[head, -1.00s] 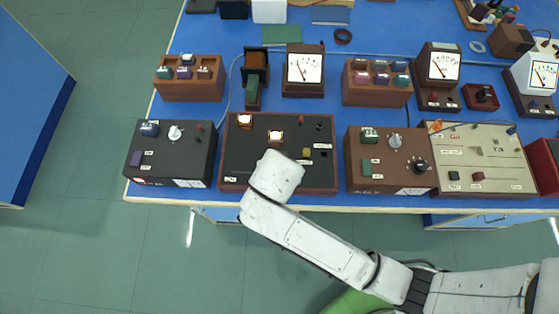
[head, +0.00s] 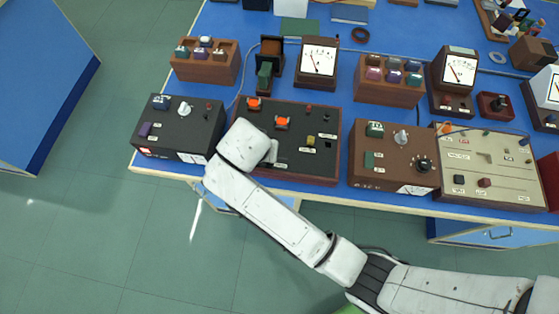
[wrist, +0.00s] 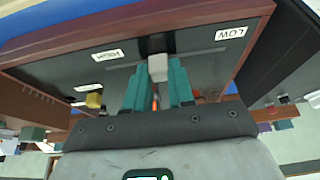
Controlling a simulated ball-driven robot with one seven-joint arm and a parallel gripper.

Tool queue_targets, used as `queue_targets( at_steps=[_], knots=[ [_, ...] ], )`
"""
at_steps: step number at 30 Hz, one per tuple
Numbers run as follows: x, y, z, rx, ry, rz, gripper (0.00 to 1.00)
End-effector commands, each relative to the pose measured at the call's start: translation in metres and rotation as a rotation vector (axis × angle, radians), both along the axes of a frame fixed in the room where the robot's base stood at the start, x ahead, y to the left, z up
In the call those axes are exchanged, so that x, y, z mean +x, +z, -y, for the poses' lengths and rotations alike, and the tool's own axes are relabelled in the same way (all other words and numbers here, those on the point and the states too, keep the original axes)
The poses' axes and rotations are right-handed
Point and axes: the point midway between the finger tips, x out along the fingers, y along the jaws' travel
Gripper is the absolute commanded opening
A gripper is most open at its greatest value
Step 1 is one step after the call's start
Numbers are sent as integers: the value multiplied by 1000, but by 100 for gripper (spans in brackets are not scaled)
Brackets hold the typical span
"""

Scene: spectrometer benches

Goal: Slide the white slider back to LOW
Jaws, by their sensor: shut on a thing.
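The white slider (wrist: 157,68) stands in a straight slot on a dark panel (wrist: 80,68). In the wrist view it is between the HIGH label (wrist: 106,54) on the left and the LOW label (wrist: 231,32) on the right, with bare slot on either side. My gripper's teal fingers (wrist: 159,78) are closed on the slider's two sides.
The panel carries two orange lamps (head: 282,122), a yellow knob (head: 310,140) and small switches. A black box (head: 180,125) stands close on its left, a brown box (head: 385,155) on its right. Behind are meters (head: 318,60) and block racks (head: 205,62). Floor is free in front.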

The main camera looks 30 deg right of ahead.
Motion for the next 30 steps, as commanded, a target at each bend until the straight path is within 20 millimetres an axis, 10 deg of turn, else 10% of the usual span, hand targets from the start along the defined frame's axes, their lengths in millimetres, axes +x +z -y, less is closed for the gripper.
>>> queue_targets(
  at_steps=[9,21,22,30],
  knots=[
    [39,-2,-51,0,2,-3,0],
    [44,0,-58,4,2,1,0],
    [44,1,-58,4,2,2,24],
    [44,1,-58,3,2,2,49]
  ],
)
